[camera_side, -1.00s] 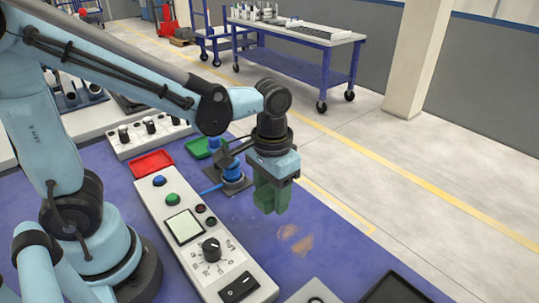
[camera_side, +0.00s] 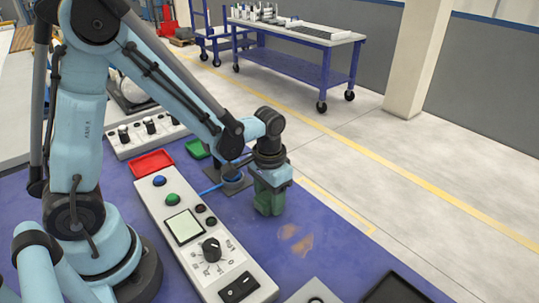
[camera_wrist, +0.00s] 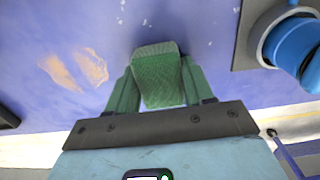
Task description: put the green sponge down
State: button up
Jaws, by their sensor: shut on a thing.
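My gripper (camera_side: 269,205) points down over the blue table (camera_side: 335,250), to the right of the control panel. Its two green fingers are shut on the green sponge (camera_wrist: 158,78), which shows between them in the wrist view. The sponge is a textured green block, and its far end reaches slightly past the fingertips. In the side view, the sponge and the fingers blend together in similar green. They are low, at or just above the table top. I cannot tell whether the sponge touches it.
Brownish stains (camera_side: 296,239) mark the table in front of my gripper. A blue round fitting on a grey plate (camera_wrist: 295,42) stands close behind it. The long control panel (camera_side: 168,221) lies to the left. A red tray (camera_side: 152,163) and a green tray (camera_side: 197,149) lie farther back.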

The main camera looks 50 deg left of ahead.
aim_at(264, 196)
jog(key=shift+f, duration=0.3)
jog(key=shift+f, duration=0.1)
jog(key=o, duration=1.1)
jog(key=shift+f, duration=0.1)
notch_tip(264, 196, up, 13)
jog(key=shift+s+a+r+t, duration=0.35)
jog(key=shift+s+t, duration=0.5)
jog(key=shift+t, duration=0.35)
jog(key=shift+s+a+r+t, duration=0.2)
jog(key=shift+s+a+t, duration=0.3)
jog(key=shift+s+t, duration=0.5)
jog(key=shift+s+a+r+t, duration=0.35)
jog(key=shift+s+t, duration=0.3)
jog(key=shift+t, duration=0.75)
